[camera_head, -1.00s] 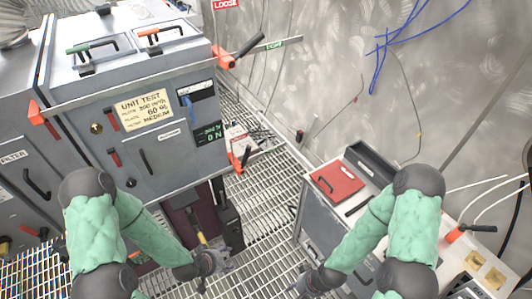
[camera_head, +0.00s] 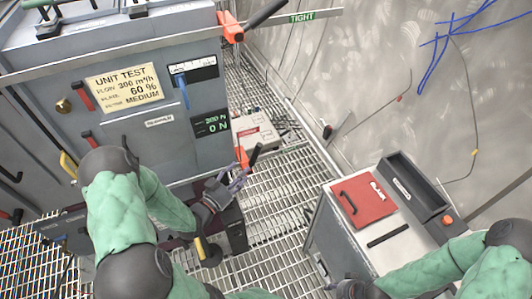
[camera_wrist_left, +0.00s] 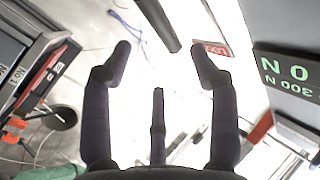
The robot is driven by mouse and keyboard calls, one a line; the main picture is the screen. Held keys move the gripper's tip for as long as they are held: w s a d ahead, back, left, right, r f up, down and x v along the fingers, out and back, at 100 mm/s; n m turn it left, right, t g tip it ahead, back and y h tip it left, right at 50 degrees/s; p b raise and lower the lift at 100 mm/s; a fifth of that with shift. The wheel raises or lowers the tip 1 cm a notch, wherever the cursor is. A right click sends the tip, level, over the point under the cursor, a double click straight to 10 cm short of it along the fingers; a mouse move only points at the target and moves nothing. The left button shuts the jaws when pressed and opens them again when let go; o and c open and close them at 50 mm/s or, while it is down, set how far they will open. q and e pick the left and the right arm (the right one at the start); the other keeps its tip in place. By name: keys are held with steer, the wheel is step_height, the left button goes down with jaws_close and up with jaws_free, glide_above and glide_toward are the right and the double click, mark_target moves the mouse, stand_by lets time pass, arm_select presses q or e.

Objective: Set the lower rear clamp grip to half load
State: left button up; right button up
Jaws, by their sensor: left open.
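The lower rear clamp is orange (camera_head: 242,157) at the cabinet's lower right corner in the head view. Its black grip (camera_head: 255,153) points up and right. My left gripper (camera_head: 238,178) is open and empty just below the grip, apart from it. In the left wrist view its fingers (camera_wrist_left: 160,55) are spread, and a black bar (camera_wrist_left: 158,22), seemingly the grip, lies beyond the fingertips. A red LOOSE label (camera_wrist_left: 213,47) shows beside it. The force display (camera_head: 210,124) reads 0 N. My right gripper (camera_head: 340,286) is low in the head view, its jaws unclear.
The upper rear clamp (camera_head: 231,27) has a black grip and a green TIGHT label (camera_head: 301,17). Grated floor (camera_head: 283,205) lies between the bench and the cabinet (camera_head: 150,160).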

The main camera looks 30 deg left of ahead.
mark_target(256, 157)
arm_select(q)
steer(key=w, duration=0.3)
steer(key=w+d+b, duration=0.1)
steer(key=w, duration=0.2)
steer(key=w+b, duration=0.1)
steer(key=w, duration=0.3)
steer(key=shift+d, duration=0.25)
steer(key=shift+c, duration=0.3)
jaws_close()
